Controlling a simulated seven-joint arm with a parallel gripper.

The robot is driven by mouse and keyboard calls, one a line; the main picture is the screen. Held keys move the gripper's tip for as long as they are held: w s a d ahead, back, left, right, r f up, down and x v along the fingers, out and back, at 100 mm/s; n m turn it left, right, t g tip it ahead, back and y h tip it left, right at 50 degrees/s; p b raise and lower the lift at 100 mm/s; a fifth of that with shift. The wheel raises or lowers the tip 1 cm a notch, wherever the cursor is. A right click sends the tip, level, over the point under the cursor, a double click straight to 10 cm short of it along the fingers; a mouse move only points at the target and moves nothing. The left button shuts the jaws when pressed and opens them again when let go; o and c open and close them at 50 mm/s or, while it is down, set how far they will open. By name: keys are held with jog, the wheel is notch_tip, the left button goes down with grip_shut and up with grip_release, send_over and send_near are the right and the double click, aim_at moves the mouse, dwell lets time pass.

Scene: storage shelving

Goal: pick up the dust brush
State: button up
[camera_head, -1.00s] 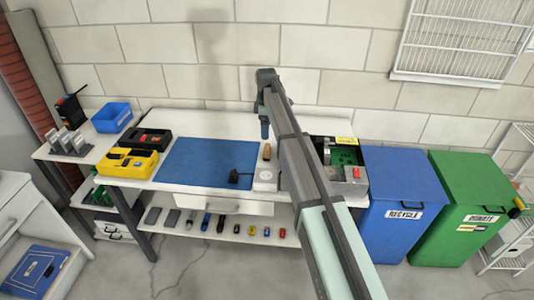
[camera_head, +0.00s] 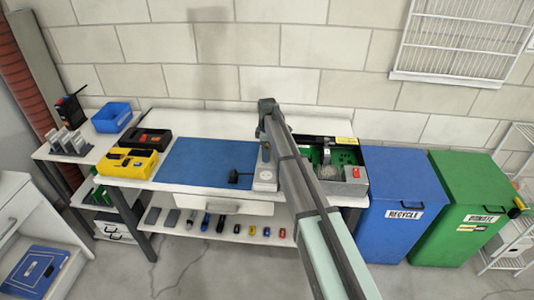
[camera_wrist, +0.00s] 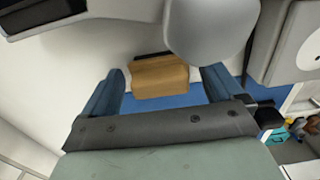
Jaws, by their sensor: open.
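What looks like the dust brush is a tan wooden block (camera_wrist: 160,78) with a dark strip along its far edge, in the wrist view. My gripper (camera_wrist: 164,74) is open, with one blue-grey finger to the left of the block and one to the right. I cannot tell whether the fingers touch it. In the head view my gripper (camera_head: 266,152) is low over the bench, just right of the blue mat (camera_head: 208,164), and hides the brush there.
Blue (camera_head: 402,190) and green (camera_head: 465,205) bins stand right of the bench.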

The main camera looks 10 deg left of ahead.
jog(key=shift+f, duration=0.55)
jog(key=c, duration=1)
jog(key=shift+r, duration=0.15)
notch_tip(320, 180, up, 10)
jog(key=shift+f, duration=0.1)
